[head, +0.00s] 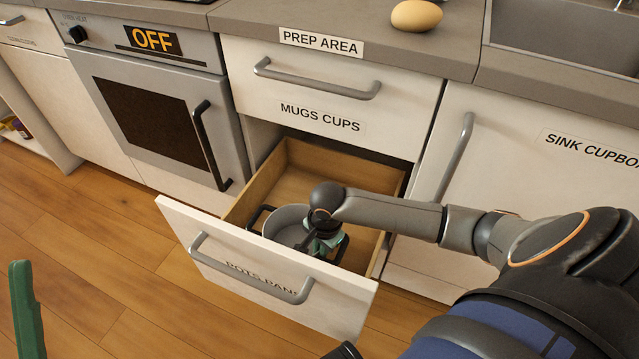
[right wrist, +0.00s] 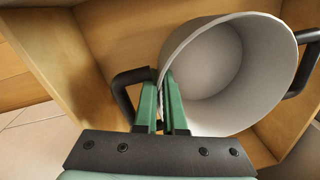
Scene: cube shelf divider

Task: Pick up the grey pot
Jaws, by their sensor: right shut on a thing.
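The grey pot (head: 284,222) is inside the open lower drawer, with a black handle on each side. It also shows large in the right wrist view (right wrist: 225,70), empty, with its opening facing the camera. My right gripper (head: 320,243) reaches into the drawer at the pot's right side and partly hides it. In the right wrist view its green fingers (right wrist: 161,82) are shut on the pot's wall beside one black handle. I cannot tell whether the pot touches the drawer floor. A green finger of my left gripper (head: 25,312) shows at the lower left, away from the pot.
The drawer (head: 200,226) labelled for pots and pans is pulled out, with wooden side walls close around the pot. The mugs and cups drawer (head: 300,95) above is shut. An egg-like brown object (head: 416,15) rests on the counter. The oven (head: 150,100) reads OFF.

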